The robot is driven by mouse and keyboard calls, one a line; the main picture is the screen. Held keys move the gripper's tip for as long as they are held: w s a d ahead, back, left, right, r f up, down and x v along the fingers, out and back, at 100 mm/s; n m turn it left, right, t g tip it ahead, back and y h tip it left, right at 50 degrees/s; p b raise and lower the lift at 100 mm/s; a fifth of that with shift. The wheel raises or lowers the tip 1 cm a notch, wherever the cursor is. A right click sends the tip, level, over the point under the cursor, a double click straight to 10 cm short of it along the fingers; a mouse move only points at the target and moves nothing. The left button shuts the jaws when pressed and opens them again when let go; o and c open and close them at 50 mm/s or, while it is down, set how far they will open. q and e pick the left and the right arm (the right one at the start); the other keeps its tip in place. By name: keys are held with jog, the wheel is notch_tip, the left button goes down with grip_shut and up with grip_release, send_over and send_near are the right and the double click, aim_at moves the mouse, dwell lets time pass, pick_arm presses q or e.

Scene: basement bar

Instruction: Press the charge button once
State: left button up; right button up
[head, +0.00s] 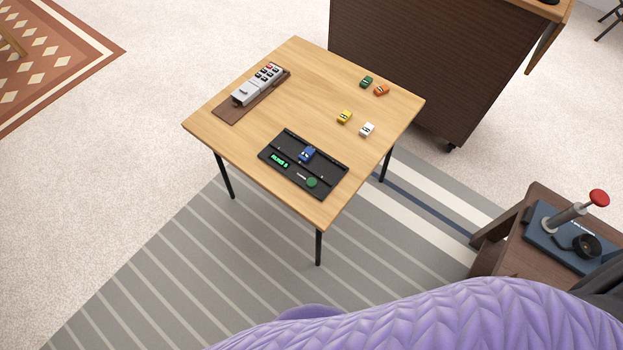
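A black panel (325,170) lies on the small wooden table, near its front corner. A round green button (312,182) is on the panel's front side, with small pale lettering beside it, too small to read surely. A lit green display (280,160) is at the panel's left end. A blue toy car (307,153) sits on the panel, behind the button. Nothing touches the button in this view. Neither of my grippers is in view.
The wooden table (320,75) also holds a grey device with several buttons (258,85) on a brown board and several toy cars, including a yellow one (344,117). A purple quilted surface (450,315) fills the bottom right. A side table (500,240) carries a red-knobbed plunger (598,198).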

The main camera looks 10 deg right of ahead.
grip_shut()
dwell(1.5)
